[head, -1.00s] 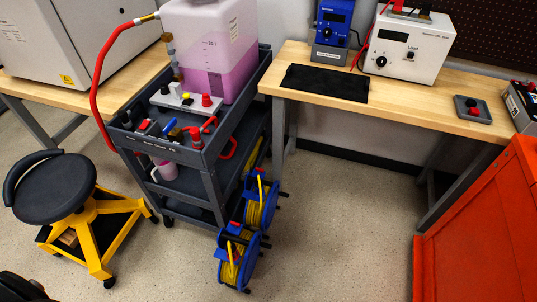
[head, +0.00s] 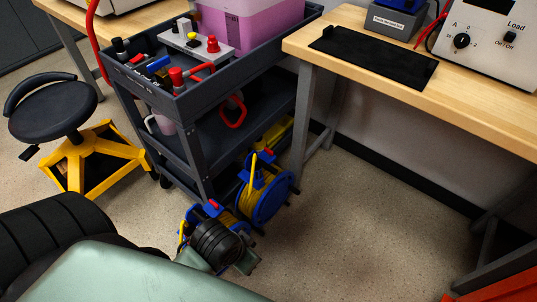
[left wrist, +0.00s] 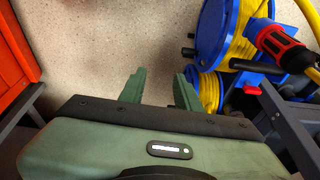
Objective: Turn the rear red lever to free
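The grey cart (head: 205,90) stands left of centre in the head view. On its front tray, a red lever (head: 200,69) lies beside a red knob (head: 177,76); its exact setting is too small to tell. A blue lever (head: 158,63) sits to their left. Which red part is the rear one I cannot tell. My left arm comes in low at the left, with its wrist below the cart, in front of the cable reels. In the left wrist view my left gripper (left wrist: 158,88) is open and empty above the floor, well away from the levers. My right gripper is not in view.
Blue and yellow cable reels (head: 265,195) stand by the cart's base; they also show close to my left gripper in the left wrist view (left wrist: 225,40). A yellow stool (head: 85,160) is at left. A wooden bench (head: 400,85) is at right. Floor at centre right is clear.

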